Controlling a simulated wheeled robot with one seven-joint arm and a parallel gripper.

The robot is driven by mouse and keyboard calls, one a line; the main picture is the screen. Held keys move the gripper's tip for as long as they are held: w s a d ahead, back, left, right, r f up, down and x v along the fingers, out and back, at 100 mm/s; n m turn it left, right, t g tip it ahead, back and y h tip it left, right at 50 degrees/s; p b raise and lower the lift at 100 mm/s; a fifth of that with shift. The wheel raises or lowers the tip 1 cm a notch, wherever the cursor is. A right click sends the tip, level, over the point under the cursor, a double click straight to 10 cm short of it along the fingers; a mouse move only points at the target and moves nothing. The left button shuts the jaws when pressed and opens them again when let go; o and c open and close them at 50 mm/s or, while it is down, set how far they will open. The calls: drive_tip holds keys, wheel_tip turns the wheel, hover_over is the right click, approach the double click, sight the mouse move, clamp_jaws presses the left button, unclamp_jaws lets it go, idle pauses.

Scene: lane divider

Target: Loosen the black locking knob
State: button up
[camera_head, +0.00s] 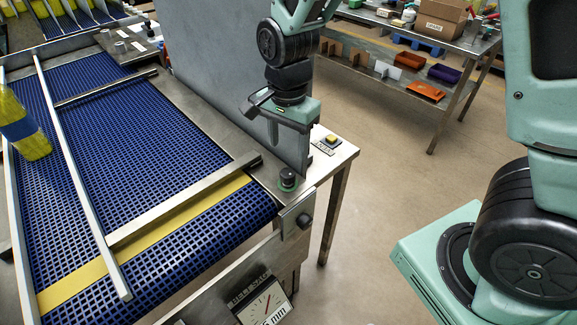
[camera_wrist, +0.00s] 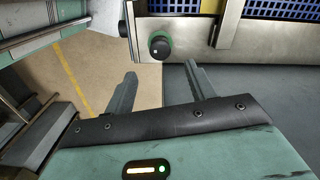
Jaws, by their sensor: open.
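A black knob with a green collar (camera_head: 288,178) stands on the metal frame at the near right corner of the blue conveyor belt. It also shows in the wrist view (camera_wrist: 160,46), beyond and between the fingertips. A second black knob (camera_head: 304,221) sticks out of the frame's side plate; it shows at the wrist view's upper middle (camera_wrist: 123,28). I cannot tell which is the locking knob. My gripper (camera_head: 284,143) is open and empty, above and behind the collared knob in the head view. In the wrist view its two fingers (camera_wrist: 162,78) are wide apart, touching neither knob.
Metal divider rails (camera_head: 75,170) and a yellow strip (camera_head: 150,240) cross the blue belt (camera_head: 150,130). A grey upright panel (camera_head: 215,70) stands beside my gripper. A yellow button (camera_head: 331,139) sits on the side table. A dial gauge (camera_head: 265,305) is below.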

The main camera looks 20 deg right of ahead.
sight(288, 172)
wheel_tip(288, 172, down, 9)
drive_tip(key=shift+r+p, duration=0.2)
drive_tip(key=shift+p, duration=0.2)
drive_tip(key=c, duration=1)
